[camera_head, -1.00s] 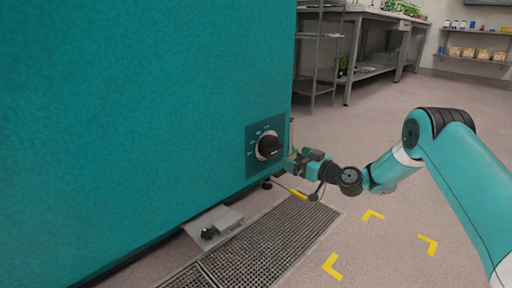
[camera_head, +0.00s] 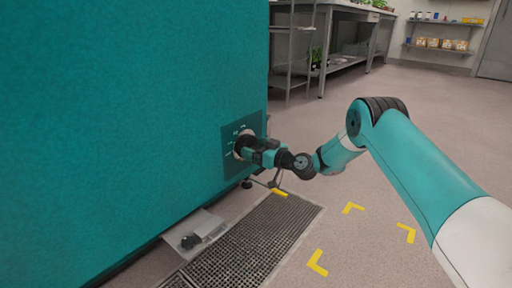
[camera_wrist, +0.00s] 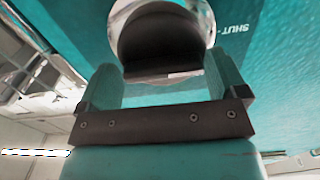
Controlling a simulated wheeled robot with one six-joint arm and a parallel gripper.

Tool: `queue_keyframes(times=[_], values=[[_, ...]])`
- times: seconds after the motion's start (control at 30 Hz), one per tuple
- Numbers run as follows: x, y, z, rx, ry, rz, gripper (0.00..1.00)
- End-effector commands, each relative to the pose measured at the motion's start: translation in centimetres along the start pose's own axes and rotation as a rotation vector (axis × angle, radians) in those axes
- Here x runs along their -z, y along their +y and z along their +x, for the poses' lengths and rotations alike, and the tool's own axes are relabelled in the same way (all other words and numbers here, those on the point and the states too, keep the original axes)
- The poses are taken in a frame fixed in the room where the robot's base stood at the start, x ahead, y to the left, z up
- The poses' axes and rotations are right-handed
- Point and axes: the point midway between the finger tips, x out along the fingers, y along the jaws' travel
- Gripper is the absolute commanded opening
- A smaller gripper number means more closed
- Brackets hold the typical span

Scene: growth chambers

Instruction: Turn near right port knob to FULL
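The port knob (camera_head: 241,142) has a pale round dial and a black grip, on a dark teal panel (camera_head: 230,162) with small white marks, low at the right edge of the teal chamber. In the wrist view the black knob grip (camera_wrist: 160,42) fills the top middle, with the word SHUT on the panel to its right. My gripper (camera_head: 254,152) is at the knob and partly hides it. In the wrist view its two teal fingers (camera_wrist: 168,72) stand wide apart, with their tips near either side of the grip. I cannot tell whether they touch it.
A dark floor grate (camera_head: 250,240) and a grey floor plate with a black knob (camera_head: 195,238) lie below the chamber. Yellow corner marks (camera_head: 352,208) are on the open floor to the right. A metal shelf rack (camera_head: 292,50) stands behind.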

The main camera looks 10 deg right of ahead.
Motion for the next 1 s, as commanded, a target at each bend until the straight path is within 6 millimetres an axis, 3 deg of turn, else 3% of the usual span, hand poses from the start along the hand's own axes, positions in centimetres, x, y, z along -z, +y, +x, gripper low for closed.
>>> queue_keyframes(times=[0.03, 0.57, 1.0], values=[[0.48, -0.43, 1.00, -0.002, 0.013, -0.031, 0.66], [0.64, 0.26, 0.28, -0.006, 0.012, 0.012, 0.65], [0.73, 0.47, 0.25, -0.005, 0.010, 0.325, 0.65]])
